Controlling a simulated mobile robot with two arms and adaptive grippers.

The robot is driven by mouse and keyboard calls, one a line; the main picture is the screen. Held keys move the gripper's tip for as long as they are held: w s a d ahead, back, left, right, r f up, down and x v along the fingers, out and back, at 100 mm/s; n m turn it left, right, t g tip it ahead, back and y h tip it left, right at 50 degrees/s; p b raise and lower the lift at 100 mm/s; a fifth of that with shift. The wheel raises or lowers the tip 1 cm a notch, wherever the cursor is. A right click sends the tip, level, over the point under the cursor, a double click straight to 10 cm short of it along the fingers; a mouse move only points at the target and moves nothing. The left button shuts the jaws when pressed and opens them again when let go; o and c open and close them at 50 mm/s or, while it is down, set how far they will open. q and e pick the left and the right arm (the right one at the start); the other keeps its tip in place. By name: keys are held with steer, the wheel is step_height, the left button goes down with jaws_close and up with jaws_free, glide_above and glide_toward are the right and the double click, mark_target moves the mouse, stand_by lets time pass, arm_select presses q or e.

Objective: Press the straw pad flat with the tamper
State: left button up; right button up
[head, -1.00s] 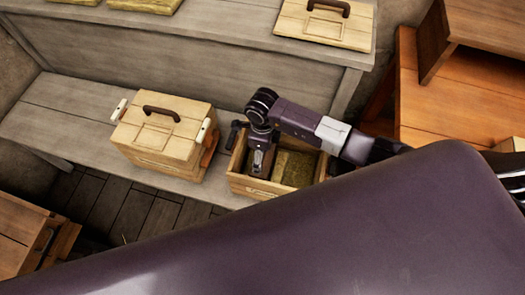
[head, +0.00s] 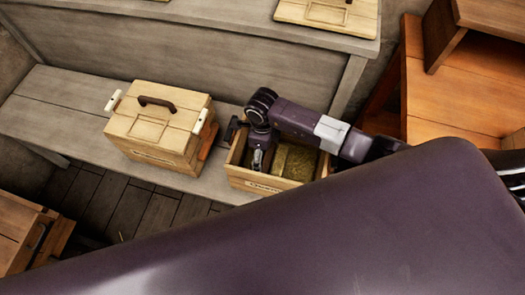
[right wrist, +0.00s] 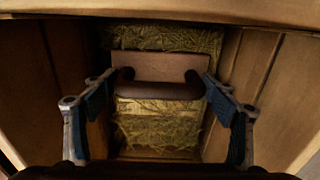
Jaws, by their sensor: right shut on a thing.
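My right gripper (head: 257,163) reaches down into an open wooden crate (head: 262,185) on the grey bench. In the right wrist view my right gripper (right wrist: 158,105) has its fingers at the two ends of the dark brown tamper handle (right wrist: 160,91), shut on it. The tamper's light wooden board (right wrist: 160,106) shows under the handle. The straw pad (right wrist: 165,132) lies below and around the board inside the crate. It also shows in the head view (head: 297,161), right of the gripper. Whether the board touches the straw is unclear. My left gripper is out of view.
A closed wooden box (head: 152,137) with a brown handle and white side grips stands left of the crate on the bench (head: 60,100). A wooden lid (head: 325,15) lies on the raised ledge. An orange wooden table (head: 455,90) stands at right. The crate walls closely surround the gripper.

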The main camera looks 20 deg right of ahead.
steer(key=shift+f+b, duration=0.3)
stand_by(0.5)
steer(key=shift+s+f, duration=0.2)
steer(key=shift+f, duration=0.05)
stand_by(1.5)
step_height(320, 180, up, 21)
steer(key=p, duration=1.5)
steer(key=shift+w+r+p, duration=0.15)
steer(key=shift+w+p, duration=0.05)
steer(key=shift+p, duration=0.1)
